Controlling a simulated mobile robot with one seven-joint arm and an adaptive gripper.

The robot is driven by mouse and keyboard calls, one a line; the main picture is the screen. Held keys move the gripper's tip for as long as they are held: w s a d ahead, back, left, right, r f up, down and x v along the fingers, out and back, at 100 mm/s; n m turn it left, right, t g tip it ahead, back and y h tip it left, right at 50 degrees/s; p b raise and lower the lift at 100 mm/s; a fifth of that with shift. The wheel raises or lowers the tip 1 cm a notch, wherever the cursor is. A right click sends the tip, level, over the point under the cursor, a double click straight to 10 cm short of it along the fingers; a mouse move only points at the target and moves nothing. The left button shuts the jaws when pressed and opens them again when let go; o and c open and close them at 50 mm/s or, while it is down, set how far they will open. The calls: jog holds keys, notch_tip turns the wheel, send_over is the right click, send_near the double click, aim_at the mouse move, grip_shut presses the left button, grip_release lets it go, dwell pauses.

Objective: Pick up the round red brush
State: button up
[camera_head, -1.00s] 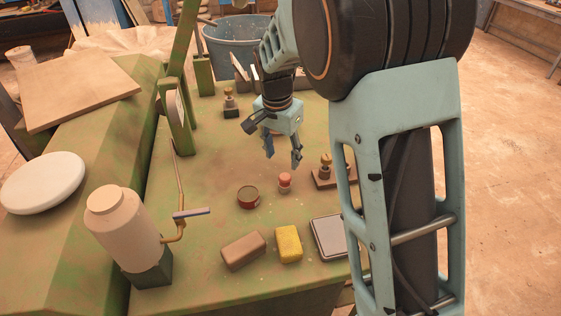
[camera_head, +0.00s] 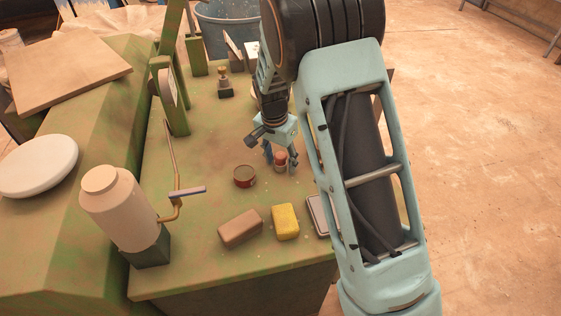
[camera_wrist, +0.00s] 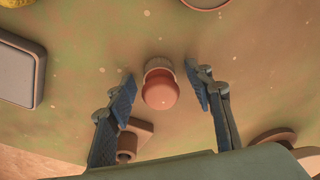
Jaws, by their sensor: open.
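The round red brush (camera_head: 280,158) stands upright on the green bench top, a small knob with a reddish top and a paler base. In the wrist view the brush (camera_wrist: 160,88) is seen from above, near the middle of the picture. My gripper (camera_head: 281,166) is low over the bench at the brush. In the wrist view my gripper (camera_wrist: 162,88) is open, with one blue finger on each side of the brush and a gap on both sides. Nothing is held. The exact height of the fingertips over the bench is hard to tell.
A red round tin (camera_head: 244,176) is just left of the brush. A yellow sponge (camera_head: 285,222), a brown block (camera_head: 240,229) and a grey tray (camera_head: 318,216) lie nearer. A wooden stamp-like piece (camera_wrist: 129,141) is close to one finger. A crank handle (camera_head: 187,192) sticks out left.

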jog(key=shift+c, duration=0.7)
jog(key=c, duration=1.1)
jog(key=shift+r, duration=0.1)
jog(key=shift+r, duration=0.65)
jog(key=shift+s+d+r, duration=1.05)
jog(key=shift+s+r, duration=0.85)
jog(key=shift+s, duration=0.2)
jog(key=shift+s+d+r, duration=1)
jog(key=shift+s+r, duration=0.95)
jog(key=shift+s, duration=0.15)
jog(key=shift+s+d+r, duration=1.05)
jog(key=shift+s+r, duration=0.85)
jog(key=shift+s, duration=0.2)
